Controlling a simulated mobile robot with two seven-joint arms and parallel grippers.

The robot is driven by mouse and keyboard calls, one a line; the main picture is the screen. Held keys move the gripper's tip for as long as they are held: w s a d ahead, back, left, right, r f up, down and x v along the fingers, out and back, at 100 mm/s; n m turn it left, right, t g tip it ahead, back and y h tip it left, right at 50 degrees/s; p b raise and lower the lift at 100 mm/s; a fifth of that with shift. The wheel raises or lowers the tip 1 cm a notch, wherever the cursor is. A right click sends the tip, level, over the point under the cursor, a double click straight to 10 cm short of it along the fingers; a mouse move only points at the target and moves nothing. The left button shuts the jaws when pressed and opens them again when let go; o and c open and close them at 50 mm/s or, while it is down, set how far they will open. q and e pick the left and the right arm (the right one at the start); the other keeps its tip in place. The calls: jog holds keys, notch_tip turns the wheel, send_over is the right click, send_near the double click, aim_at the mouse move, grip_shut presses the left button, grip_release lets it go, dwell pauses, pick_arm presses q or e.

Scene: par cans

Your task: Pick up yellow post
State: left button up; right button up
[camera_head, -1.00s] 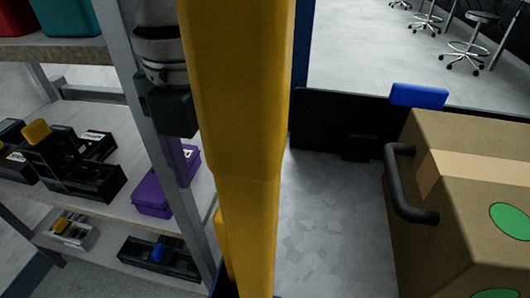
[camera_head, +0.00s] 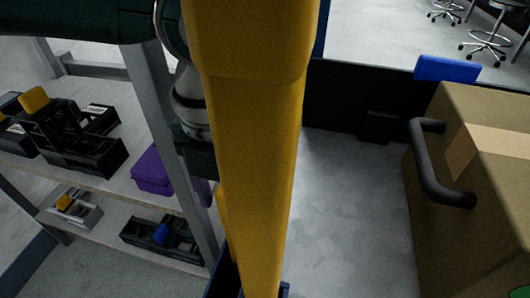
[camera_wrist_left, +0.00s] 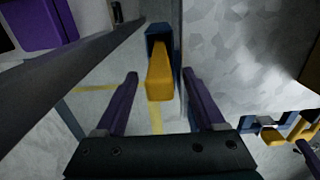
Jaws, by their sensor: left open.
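A yellow post (camera_wrist_left: 160,78) shows in the left wrist view with its near end between my left gripper's fingers (camera_wrist_left: 160,82) and a blue part at its far end. The fingers are purple, apart and empty, with a gap on each side of the post. In the head view a large yellow upright (camera_head: 255,150) fills the middle. My left gripper (camera_head: 206,190) is at that edge, partly hidden by the upright.
A shelf (camera_head: 130,192) at left holds black bins (camera_head: 75,150) and a purple box (camera_head: 151,172). Its grey upright (camera_head: 170,125) stands close to my left arm. A cardboard box (camera_head: 485,110) with a black handle (camera_head: 428,165) is at right. Bare floor (camera_head: 345,200) lies between.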

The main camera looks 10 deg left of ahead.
pick_arm(q)
jog(key=shift+r, duration=0.1)
grip_shut()
dwell(0.4)
